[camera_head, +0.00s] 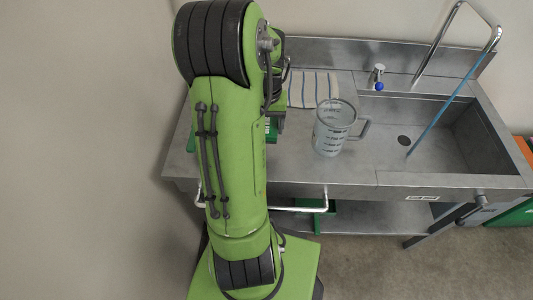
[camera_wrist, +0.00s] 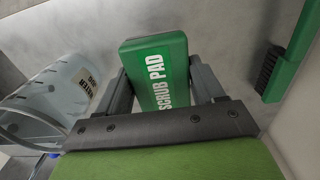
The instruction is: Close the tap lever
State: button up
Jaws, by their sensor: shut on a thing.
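The tap (camera_head: 378,72) stands at the back of the steel sink unit in the head view, with a small blue piece (camera_head: 379,86) low on its front. A tall bent pipe rises right of it, and a blue stream or rod slants from its end into the basin. I cannot make out for sure which part is the lever. My gripper (camera_wrist: 160,80) is shut on a green box marked SCRUB PAD (camera_wrist: 155,68), seen in the wrist view. In the head view my arm hides most of the gripper, which is left of the tap.
A clear measuring jug (camera_head: 334,128) stands on the worktop between my arm and the basin (camera_head: 455,135); it also shows in the wrist view (camera_wrist: 50,95). A green brush (camera_wrist: 285,65) lies right of the box. A striped cloth (camera_head: 314,89) lies at the back.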

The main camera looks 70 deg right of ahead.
notch_tip(320, 180, down, 10)
jog(key=shift+r+b, duration=0.25)
jog(key=shift+b, duration=0.8)
jog(key=shift+f, duration=0.25)
jog(key=o, duration=0.9)
jog(key=shift+o, duration=0.2)
jog(key=shift+r, duration=0.1)
notch_tip(320, 180, up, 16)
jog(key=p, duration=0.4)
send_over(267, 124)
